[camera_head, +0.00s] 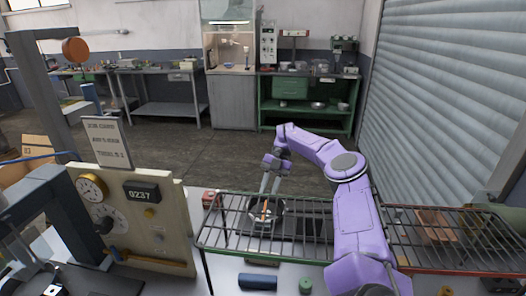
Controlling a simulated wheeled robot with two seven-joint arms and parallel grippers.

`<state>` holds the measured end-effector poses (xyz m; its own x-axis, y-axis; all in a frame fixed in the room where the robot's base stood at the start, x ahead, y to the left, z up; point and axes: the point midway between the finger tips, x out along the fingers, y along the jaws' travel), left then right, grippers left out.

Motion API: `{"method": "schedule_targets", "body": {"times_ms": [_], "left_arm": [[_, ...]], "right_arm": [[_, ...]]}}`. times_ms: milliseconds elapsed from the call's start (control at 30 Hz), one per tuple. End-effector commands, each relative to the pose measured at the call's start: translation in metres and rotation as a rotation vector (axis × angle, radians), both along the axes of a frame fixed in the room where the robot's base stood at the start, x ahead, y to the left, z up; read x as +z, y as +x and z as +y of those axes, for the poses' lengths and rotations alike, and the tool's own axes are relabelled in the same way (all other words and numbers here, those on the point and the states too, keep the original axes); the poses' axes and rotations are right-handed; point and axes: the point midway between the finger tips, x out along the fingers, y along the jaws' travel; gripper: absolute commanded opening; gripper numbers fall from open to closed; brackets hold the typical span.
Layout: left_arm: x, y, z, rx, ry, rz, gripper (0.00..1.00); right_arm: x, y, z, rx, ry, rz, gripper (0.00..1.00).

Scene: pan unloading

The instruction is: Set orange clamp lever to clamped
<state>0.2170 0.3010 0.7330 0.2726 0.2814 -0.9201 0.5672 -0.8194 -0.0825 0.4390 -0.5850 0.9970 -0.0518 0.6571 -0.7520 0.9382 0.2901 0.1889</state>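A thin orange lever (265,211) stands roughly upright on a small dark fixture (267,228) behind and inside the wire rack. My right arm reaches in from the lower right. Its gripper (269,190) points down just above the lever, with a narrow gap between its two grey fingers. The fingertips are close to the lever's top; I cannot tell if they touch it. The lever's exact angle is too small to read. My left gripper is not in view.
A green-edged wire rack (215,246) surrounds the fixture. A cream panel with gauges (175,222) stands at left. A blue cylinder (258,281) and a green round part (305,285) lie in front. Another rack (470,268) with a reddish block (436,225) is at right.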

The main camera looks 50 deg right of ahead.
Motion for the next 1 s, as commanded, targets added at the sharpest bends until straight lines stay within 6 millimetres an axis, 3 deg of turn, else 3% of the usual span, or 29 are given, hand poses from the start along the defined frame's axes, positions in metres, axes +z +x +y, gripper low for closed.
{"method": "schedule_targets", "body": {"times_ms": [200, 700, 733, 800, 1000], "left_arm": [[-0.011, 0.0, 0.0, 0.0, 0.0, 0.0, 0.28], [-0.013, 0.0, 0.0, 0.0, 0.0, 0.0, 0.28], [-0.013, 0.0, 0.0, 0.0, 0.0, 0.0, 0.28], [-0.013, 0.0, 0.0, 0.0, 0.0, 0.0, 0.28], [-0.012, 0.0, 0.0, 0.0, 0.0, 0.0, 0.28]], "right_arm": [[-0.011, -0.007, -0.004, 0.001, -0.004, 0.002, 0.0], [-0.015, -0.012, -0.008, -0.004, -0.009, 0.009, 0.0], [-0.015, -0.012, -0.008, -0.004, -0.009, 0.009, 0.32], [-0.015, -0.012, -0.008, -0.005, -0.01, 0.01, 0.52], [-0.012, -0.01, -0.007, -0.007, -0.006, 0.004, 0.52]]}}
